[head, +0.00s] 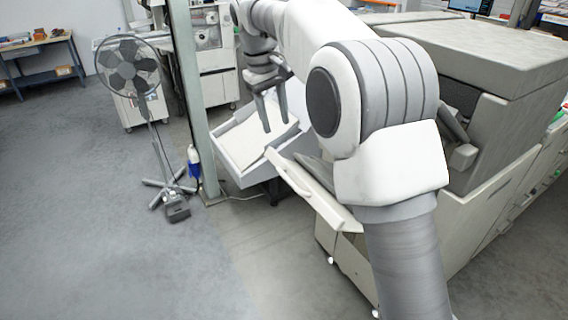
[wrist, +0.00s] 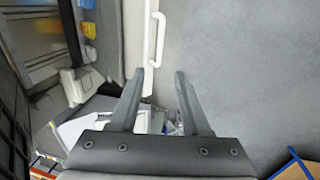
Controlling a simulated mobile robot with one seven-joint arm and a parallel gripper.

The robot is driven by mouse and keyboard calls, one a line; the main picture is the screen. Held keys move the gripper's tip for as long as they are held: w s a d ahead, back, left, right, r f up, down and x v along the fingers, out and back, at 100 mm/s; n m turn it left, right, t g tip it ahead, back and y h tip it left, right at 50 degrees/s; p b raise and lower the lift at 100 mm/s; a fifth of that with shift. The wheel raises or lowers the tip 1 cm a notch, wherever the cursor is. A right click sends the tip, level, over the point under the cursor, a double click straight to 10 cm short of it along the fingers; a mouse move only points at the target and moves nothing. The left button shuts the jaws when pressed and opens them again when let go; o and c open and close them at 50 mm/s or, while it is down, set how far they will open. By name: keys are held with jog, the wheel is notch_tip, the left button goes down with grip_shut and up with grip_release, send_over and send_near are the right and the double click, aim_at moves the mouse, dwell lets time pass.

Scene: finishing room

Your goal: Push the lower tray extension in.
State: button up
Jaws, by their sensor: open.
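A pale panel (head: 312,190) with a white handle (head: 290,178) sticks out from the near left end of the big beige machine. It appears to be the lower tray extension, but I cannot tell for certain. In the wrist view, a white handle (wrist: 155,40) runs along a pale edge just beyond my fingertips. My gripper (head: 274,122) is open and empty, with its fingers pointing down, beyond the panel in the head view. It also shows in the wrist view (wrist: 158,73). My arm hides part of the machine.
A shallow white tray (head: 222,159) holding paper stands behind my gripper. A green-grey post (head: 190,90) and a stand fan (head: 130,68) are to its left. The large beige machine (head: 490,55) fills the right.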

aim_at(288, 178)
jog(key=d+f, duration=0.1)
jog(key=f, duration=0.4)
jog(key=w+f, duration=0.1)
jog(key=f, duration=0.5)
jog(key=d+f, duration=0.1)
jog(key=f, duration=0.5)
jog(key=shift+w+d, duration=0.35)
grip_shut()
dwell(0.5)
